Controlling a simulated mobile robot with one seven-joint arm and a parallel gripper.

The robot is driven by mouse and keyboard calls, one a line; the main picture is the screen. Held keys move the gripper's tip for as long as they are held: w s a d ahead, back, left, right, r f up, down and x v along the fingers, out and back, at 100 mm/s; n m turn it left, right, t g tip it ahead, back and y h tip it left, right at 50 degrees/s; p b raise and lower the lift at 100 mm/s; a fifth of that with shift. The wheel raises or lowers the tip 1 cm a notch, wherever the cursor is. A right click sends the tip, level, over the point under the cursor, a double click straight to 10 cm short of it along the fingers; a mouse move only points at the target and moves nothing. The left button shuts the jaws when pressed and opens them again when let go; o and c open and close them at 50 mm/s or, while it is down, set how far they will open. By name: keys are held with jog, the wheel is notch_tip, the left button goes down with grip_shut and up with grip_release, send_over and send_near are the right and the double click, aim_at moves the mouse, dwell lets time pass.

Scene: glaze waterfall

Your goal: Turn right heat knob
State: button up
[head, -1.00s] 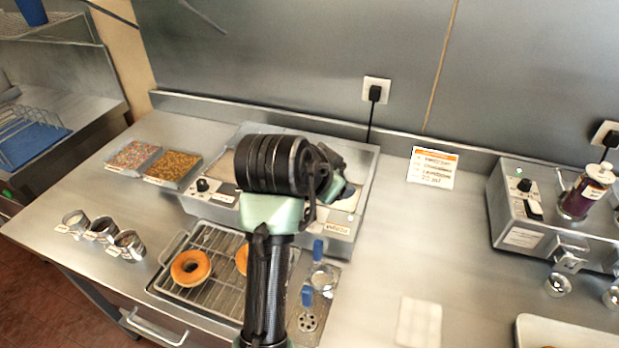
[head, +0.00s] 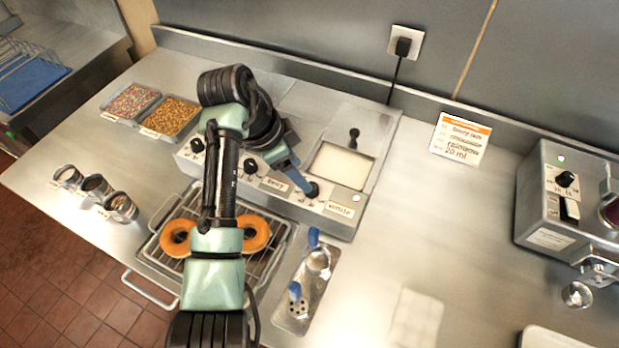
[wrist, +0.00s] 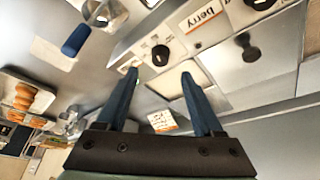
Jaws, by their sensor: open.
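The heating unit (head: 225,183) stands against the back of the counter, with black knobs along its front panel. The right heat knob (head: 312,191) is a round black dial between the berry label (head: 274,184) and the white label at the panel's right end. My gripper (head: 301,184) is open, its blue fingers slanting down close to this knob. In the wrist view the knob (wrist: 160,55) shows just beyond the gap between the two fingertips (wrist: 159,73). I cannot tell whether the fingers touch it. Nothing is held.
A left knob (head: 197,146) and a middle knob (head: 250,166) are on the same panel. A pale well (head: 340,165) lies behind the right knob. Doughnuts (head: 254,233) rest on a rack in front. The counter's right middle is mostly clear.

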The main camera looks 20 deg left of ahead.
jog(key=x, duration=0.6)
jog(key=shift+d+p, duration=0.1)
jog(key=shift+p, duration=0.25)
jog(key=shift+c, duration=0.2)
grip_shut()
